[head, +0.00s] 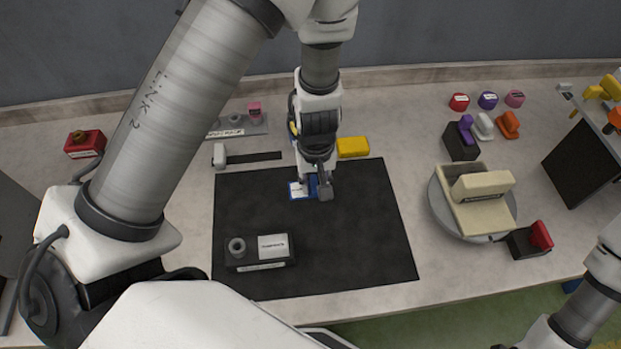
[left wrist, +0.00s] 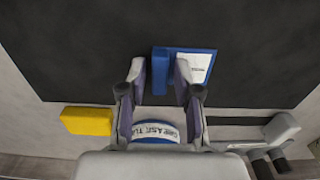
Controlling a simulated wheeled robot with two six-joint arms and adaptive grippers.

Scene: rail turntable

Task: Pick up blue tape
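The blue item with a white label (head: 299,189), which I take as the blue tape, lies on the black mat (head: 350,230) near its back edge. It also shows in the left wrist view as a blue block with a white label (left wrist: 198,66). My left gripper (head: 318,190) points down over it and hides part of it in the head view. In the left wrist view, the left gripper's fingers (left wrist: 160,80) are apart, with the block's narrow blue end between them and gaps at both sides. My right arm shows at the lower right; its fingertips are not visible.
A yellow block (head: 353,147) lies just behind the mat. A dark holder with a white label (head: 262,250) stands at the mat's front left. A blue labelled tub (left wrist: 152,132) sits behind the gripper. A round turntable (head: 440,212) stands at right. The mat's right part is clear.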

